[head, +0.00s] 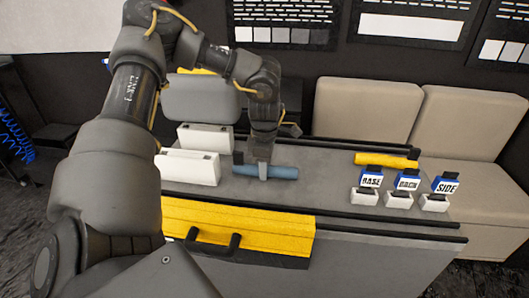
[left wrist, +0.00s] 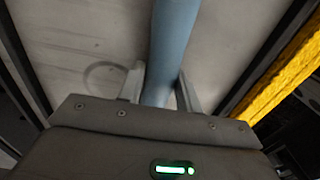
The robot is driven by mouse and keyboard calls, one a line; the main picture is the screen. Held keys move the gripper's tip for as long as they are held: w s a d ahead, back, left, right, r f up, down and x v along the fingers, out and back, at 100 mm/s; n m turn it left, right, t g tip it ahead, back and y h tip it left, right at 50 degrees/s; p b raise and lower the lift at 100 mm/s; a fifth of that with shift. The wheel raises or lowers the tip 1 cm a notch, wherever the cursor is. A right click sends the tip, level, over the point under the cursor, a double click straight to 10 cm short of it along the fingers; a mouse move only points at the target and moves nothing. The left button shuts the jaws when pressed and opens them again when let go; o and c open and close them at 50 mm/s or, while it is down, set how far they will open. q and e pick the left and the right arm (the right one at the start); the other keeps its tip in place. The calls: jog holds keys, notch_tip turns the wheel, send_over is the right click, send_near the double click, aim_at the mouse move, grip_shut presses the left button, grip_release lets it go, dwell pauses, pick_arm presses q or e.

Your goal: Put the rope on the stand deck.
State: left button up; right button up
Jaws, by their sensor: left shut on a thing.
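The rope appears to be the blue roll (head: 284,172), lying crosswise under my left gripper (head: 263,171). The gripper points down and is shut on the roll near its left part. The left wrist view shows the blue roll (left wrist: 174,40) running between the two fingers (left wrist: 160,88). The stand deck (head: 325,190) is the grey flat top between dark rails. The roll is over or on this deck; I cannot tell whether it touches. The fingers hide part of the roll. My right gripper is not in view.
Two white boxes (head: 190,167) stand left of the roll. A yellow roll (head: 385,160) and three white holders with blue labelled tags (head: 398,201) are at the right. A yellow case (head: 240,228) with a dark handle is in front. The deck's middle is clear.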

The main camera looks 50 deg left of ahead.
pick_arm(q)
jog(key=o, duration=1.1)
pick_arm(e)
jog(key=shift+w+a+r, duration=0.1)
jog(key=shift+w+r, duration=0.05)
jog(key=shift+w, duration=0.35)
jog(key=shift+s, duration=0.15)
pick_arm(q)
jog(key=shift+w+r, duration=0.1)
jog(key=shift+r, duration=0.2)
notch_tip(320, 180, up, 11)
jog(key=shift+r, duration=0.2)
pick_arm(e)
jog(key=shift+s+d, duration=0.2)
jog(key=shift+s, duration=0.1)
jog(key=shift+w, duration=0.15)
